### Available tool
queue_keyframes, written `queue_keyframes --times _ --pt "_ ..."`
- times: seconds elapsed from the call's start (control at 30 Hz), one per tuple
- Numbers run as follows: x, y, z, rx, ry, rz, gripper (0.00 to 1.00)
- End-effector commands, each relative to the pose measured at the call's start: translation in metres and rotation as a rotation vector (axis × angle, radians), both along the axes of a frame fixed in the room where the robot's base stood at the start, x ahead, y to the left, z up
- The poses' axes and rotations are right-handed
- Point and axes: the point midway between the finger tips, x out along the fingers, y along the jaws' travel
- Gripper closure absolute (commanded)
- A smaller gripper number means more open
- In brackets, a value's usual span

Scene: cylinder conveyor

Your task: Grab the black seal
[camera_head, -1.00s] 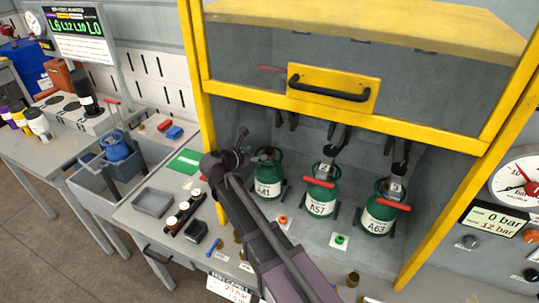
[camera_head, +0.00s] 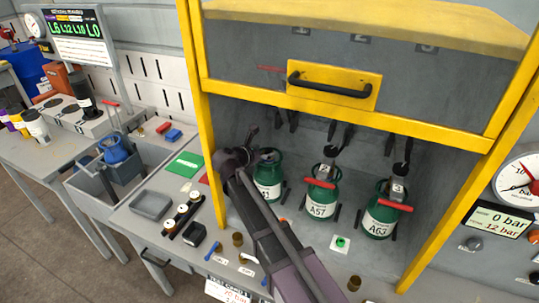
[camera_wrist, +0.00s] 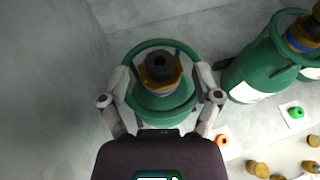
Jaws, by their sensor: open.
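A black round part (camera_wrist: 160,66), which looks like the black seal, sits on top of the brass valve neck (camera_wrist: 158,88) of a green cylinder (camera_wrist: 165,102). This is the leftmost cylinder (camera_head: 268,187) in the yellow-framed cabinet in the head view. My gripper (camera_wrist: 163,72) is open, its two fingers spread on the left and right of the cylinder's collar, with the black part between them and apart from both. In the head view my gripper (camera_head: 249,145) is at the upper left of that cylinder, and my arm hides part of the cylinder.
Two more green cylinders, A57 (camera_head: 320,203) and A63 (camera_head: 381,217), stand to the right. The yellow frame post (camera_head: 205,130) is close on the left, and the raised door (camera_head: 335,88) hangs above. Small orange (camera_wrist: 222,139) and green (camera_wrist: 296,112) parts lie on the bench.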

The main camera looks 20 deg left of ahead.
Motion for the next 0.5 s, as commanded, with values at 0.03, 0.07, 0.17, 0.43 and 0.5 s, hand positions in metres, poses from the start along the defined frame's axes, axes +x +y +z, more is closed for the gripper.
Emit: queue_keyframes --times 0.03,0.07,0.17,0.43,0.5 --pt "0.006 -0.001 -0.005 0.001 0.0 -0.001 0.19" --pt "0.009 -0.002 -0.006 0.001 0.0 -0.001 0.19" --pt "0.015 -0.005 -0.008 0.001 0.0 -0.001 0.19" --pt "0.018 -0.006 -0.008 0.0 0.0 0.001 0.19" --pt "0.018 -0.006 -0.008 0.0 0.0 0.001 0.19"
